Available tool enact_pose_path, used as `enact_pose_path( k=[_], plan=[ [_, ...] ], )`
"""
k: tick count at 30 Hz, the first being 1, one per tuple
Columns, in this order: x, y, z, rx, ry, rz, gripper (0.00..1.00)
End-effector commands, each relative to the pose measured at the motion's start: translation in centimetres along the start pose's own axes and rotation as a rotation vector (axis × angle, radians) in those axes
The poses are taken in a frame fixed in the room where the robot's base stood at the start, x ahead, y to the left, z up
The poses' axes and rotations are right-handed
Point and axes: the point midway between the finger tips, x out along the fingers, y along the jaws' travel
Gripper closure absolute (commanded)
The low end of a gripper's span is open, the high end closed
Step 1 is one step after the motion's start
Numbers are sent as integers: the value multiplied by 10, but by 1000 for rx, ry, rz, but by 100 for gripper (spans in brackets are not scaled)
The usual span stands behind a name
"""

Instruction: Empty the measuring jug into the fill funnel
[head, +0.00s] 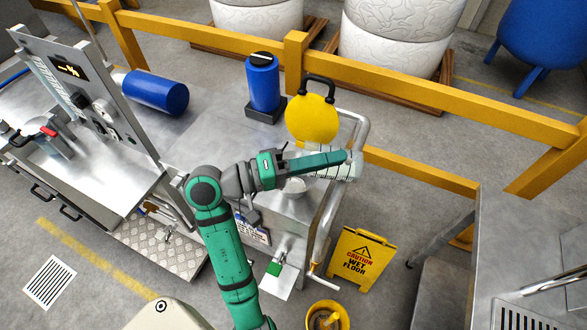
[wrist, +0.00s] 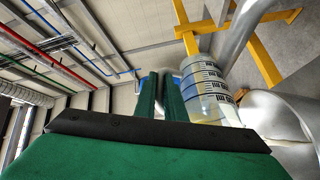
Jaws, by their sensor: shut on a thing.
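My gripper (head: 344,157) is shut at the side of the measuring jug (head: 336,170), a clear jug with dark graduation marks. The arm reaches over the steel machine top, and the jug is strongly tilted, close above the pale round fill funnel (head: 297,187). My forearm and gripper hide part of both. In the wrist view the fingers (wrist: 165,82) are close together, with the jug (wrist: 207,88) just right of them. A pale yellowish tint shows at its lower end; I cannot tell how much liquid is inside. The jug's handle is hidden.
A yellow round lid (head: 312,120) with a black handle stands upright just behind the funnel. A steel pipe rail (head: 335,205) curves along the machine's right side. A blue bottle (head: 263,82) stands behind. A wet-floor sign (head: 361,257) and yellow bucket (head: 327,316) are on the floor.

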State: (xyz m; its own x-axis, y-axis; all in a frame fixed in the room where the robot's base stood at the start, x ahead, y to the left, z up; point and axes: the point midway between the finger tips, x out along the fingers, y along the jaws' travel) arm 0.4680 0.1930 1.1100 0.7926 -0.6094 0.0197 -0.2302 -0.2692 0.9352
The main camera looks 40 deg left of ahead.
Motion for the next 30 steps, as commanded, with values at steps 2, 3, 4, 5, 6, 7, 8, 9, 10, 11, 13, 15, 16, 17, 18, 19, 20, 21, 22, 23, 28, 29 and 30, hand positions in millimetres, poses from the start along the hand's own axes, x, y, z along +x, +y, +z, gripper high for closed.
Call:
enact_pose_path(
  k=[2,3,4,5,6,7,8,9,10,11,13,15,16,17,18,19,20,21,22,23,28,29,30],
  plan=[
    [-1,0,0,-3,3,7,100],
    [-1,1,-1,-4,4,11,100],
    [-2,1,-1,-5,5,13,100],
    [-2,1,-1,-6,6,16,100],
    [-2,1,-1,-7,7,19,100],
    [-3,1,-1,-8,8,22,100],
    [-3,1,-2,-9,9,24,100],
    [-3,2,-2,-10,10,27,100],
    [-3,2,-2,-11,11,30,100],
    [-4,2,-2,-12,12,32,100],
    [-4,2,-2,-15,15,39,100],
    [-5,2,-3,-18,17,45,100],
    [-5,2,-3,-19,18,48,100],
    [-5,2,-3,-20,19,51,100],
    [-6,3,-3,-21,21,56,100],
    [-6,3,-4,-22,22,59,100],
    [-6,3,-4,-23,23,62,100],
    [-7,3,-4,-25,25,66,100],
    [-7,3,-4,-26,26,68,100],
    [-8,4,-5,-27,28,71,100],
    [-10,4,-6,-33,34,88,100],
    [-10,4,-6,-34,35,91,100],
    [-10,5,-6,-36,36,96,100]
  ],
)
